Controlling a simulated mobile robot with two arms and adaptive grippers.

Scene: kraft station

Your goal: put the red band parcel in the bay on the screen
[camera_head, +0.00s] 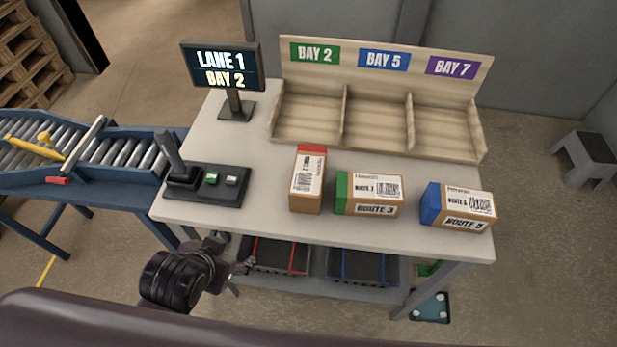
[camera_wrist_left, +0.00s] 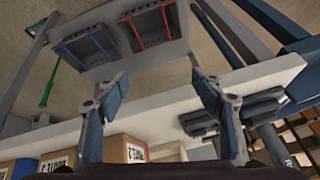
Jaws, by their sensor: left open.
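The red band parcel (camera_head: 307,183) is a brown box with a red band at its far end and a white label on top. It lies on the grey table, left of two other parcels. The screen (camera_head: 224,67) reads LANE 1, BAY 2. Bay 2 (camera_head: 305,115) is the left compartment of the wooden rack, under a green sign, and looks empty. My left gripper (camera_head: 247,265) is in front of the table's near edge, lower than the tabletop and apart from the parcel. In the left wrist view its fingers (camera_wrist_left: 160,95) are spread with nothing between them. My right gripper is not in view.
A green-banded parcel (camera_head: 369,194) and a blue-banded parcel (camera_head: 458,207) lie right of the red one. A control box with buttons (camera_head: 208,186) sits at the table's left, beside the roller conveyor (camera_head: 120,150). Trays (camera_head: 280,257) rest on the lower shelf.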

